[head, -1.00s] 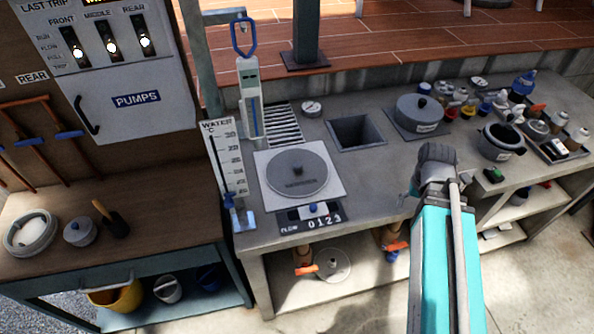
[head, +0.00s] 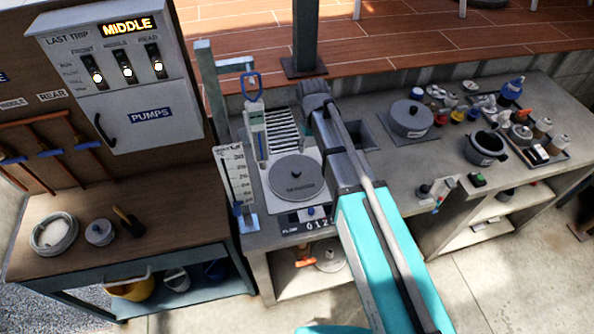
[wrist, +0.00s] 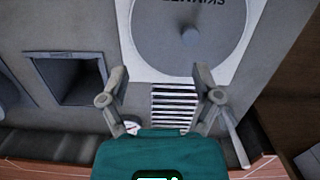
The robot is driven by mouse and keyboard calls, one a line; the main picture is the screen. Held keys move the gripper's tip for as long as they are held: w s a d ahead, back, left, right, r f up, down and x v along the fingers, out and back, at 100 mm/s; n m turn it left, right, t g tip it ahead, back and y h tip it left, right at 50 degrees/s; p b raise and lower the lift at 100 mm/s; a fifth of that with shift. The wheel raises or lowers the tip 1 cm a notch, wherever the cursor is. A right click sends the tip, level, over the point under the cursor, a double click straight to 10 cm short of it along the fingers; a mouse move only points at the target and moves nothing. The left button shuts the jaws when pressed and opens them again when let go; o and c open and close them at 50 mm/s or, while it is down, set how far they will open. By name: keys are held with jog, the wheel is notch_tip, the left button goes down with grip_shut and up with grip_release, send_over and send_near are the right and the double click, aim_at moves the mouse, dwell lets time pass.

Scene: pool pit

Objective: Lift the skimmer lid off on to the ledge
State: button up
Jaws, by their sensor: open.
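The skimmer lid (head: 297,172) is a round grey disc lying flat on a pale square plate at the left of the concrete counter. In the wrist view the lid (wrist: 210,52) shows upside-down lettering and a small central knob (wrist: 189,37). My gripper (wrist: 161,72) is open and empty, with its two fingers apart above the slotted grating and the lid lying past the fingertips. In the head view my arm reaches over the counter, and my fingers cannot be made out there. I cannot tell for sure which surface is the ledge.
A square opening (wrist: 75,80) and a slotted grating (wrist: 173,108) lie near the lid. A tall blue-handled gauge (head: 255,135) and a water thermometer board (head: 236,185) stand at its left. A grey lidded pot (head: 411,120) and several bottles occupy the right. Bare counter (head: 400,165) lies between.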

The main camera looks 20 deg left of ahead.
notch_tip(320, 180, up, 2)
jog(key=n+p, duration=0.1)
send_over(297, 170)
jog(key=w+a, duration=0.1)
jog(key=a, duration=0.1)
jog(key=shift+d, duration=0.2)
jog(key=shift+f, duration=0.2)
jog(key=f+b, duration=0.8)
jog(key=shift+s+d+f, duration=0.1)
jog(key=shift+s+d, duration=0.25)
jog(key=shift+d, duration=0.05)
dwell(0.3)
jog(key=shift+s+d+f+b, duration=0.1)
jog(key=shift+d+f+b, duration=0.1)
jog(key=shift+f+b, duration=1.15)
jog(key=shift+s+d+f+b, duration=0.1)
jog(key=shift+d+f+b, duration=0.1)
jog(key=shift+f+b, duration=1.15)
jog(key=shift+r, duration=0.15)
grip_shut()
